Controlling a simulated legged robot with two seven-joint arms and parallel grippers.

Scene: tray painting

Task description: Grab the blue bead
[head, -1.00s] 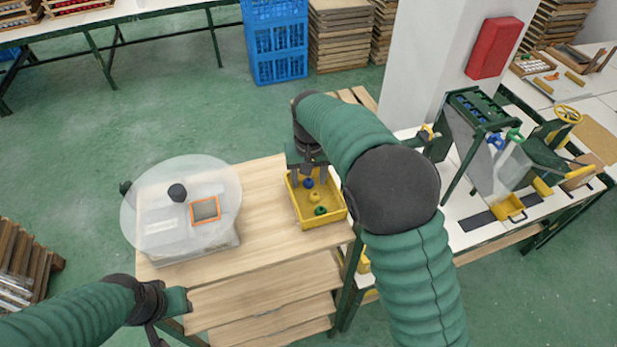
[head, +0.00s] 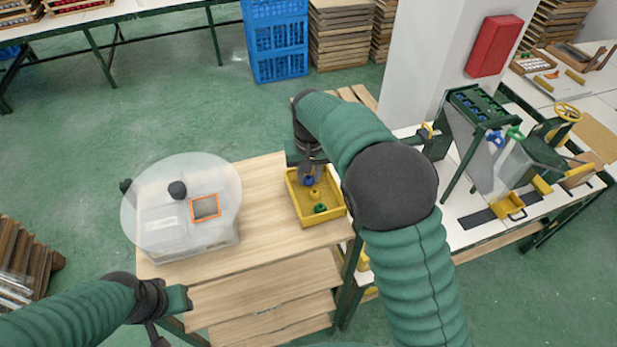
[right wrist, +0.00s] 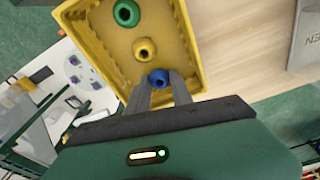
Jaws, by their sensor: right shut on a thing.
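The blue bead (head: 309,180) is at the far end of the yellow tray (head: 334,219), which stands on the wooden table. My right gripper (head: 311,175) reaches into that end of the tray and is shut on the blue bead. The right wrist view shows the bead (right wrist: 159,77) between the tips of the two grey fingers (right wrist: 160,88). A yellow bead (head: 314,195) and a green bead (head: 320,208) lie in a row towards the tray's near end. My left gripper (head: 176,302) is at lower left, away from the tray; its fingers cannot be made out.
A clear round cover with a dark knob (head: 177,190) sits over a pale box left of the tray. Bare wooden tabletop (head: 262,190) lies between them. A white bench with a green rack (head: 480,108) stands to the right.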

